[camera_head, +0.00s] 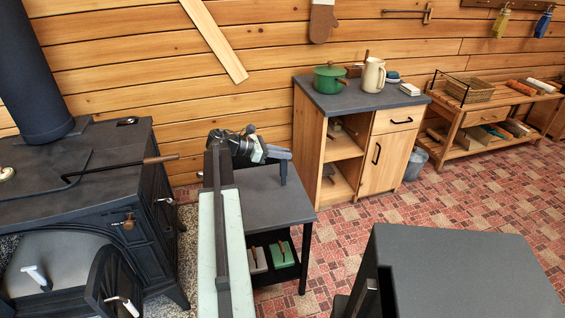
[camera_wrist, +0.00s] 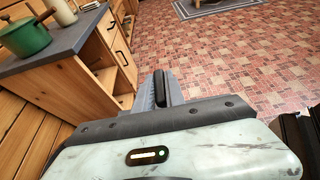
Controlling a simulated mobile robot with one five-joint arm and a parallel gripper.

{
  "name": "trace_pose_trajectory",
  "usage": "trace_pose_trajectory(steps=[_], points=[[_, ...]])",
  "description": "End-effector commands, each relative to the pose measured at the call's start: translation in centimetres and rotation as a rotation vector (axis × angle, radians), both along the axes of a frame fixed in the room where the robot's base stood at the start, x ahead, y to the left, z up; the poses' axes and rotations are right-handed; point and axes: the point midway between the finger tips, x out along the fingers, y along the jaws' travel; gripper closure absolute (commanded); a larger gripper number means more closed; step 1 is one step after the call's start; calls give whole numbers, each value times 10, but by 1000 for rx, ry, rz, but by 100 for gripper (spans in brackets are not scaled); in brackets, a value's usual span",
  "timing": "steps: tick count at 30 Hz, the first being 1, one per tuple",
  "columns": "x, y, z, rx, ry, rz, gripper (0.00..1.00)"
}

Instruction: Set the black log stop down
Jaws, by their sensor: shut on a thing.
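My gripper (camera_head: 268,152) is over a small dark grey side table (camera_head: 262,208) in the head view. In the wrist view, its pale grey fingers (camera_wrist: 160,88) are shut on the black log stop (camera_wrist: 159,87), a narrow dark piece between them. The fingers hide part of the log stop.
A black stove (camera_head: 75,190) with a poker lying across it stands at the left. A wooden cabinet (camera_head: 370,140) holds a green pot (camera_head: 329,80) and a pale jug (camera_head: 373,76). A dark grey table (camera_head: 460,275) is at the front right. Tiled floor lies open between.

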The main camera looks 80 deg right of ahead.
Motion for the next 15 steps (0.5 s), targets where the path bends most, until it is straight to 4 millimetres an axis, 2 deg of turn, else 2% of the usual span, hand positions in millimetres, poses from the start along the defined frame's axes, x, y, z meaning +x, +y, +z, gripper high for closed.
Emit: trace_pose_trajectory(steps=[1,3,10,14,15], points=[[0,0,-17,0,1,0,100],[0,0,-25,0,1,0,100],[0,0,-21,0,1,0,100],[1,0,-25,0,1,0,100],[1,0,-25,0,0,0,80]])
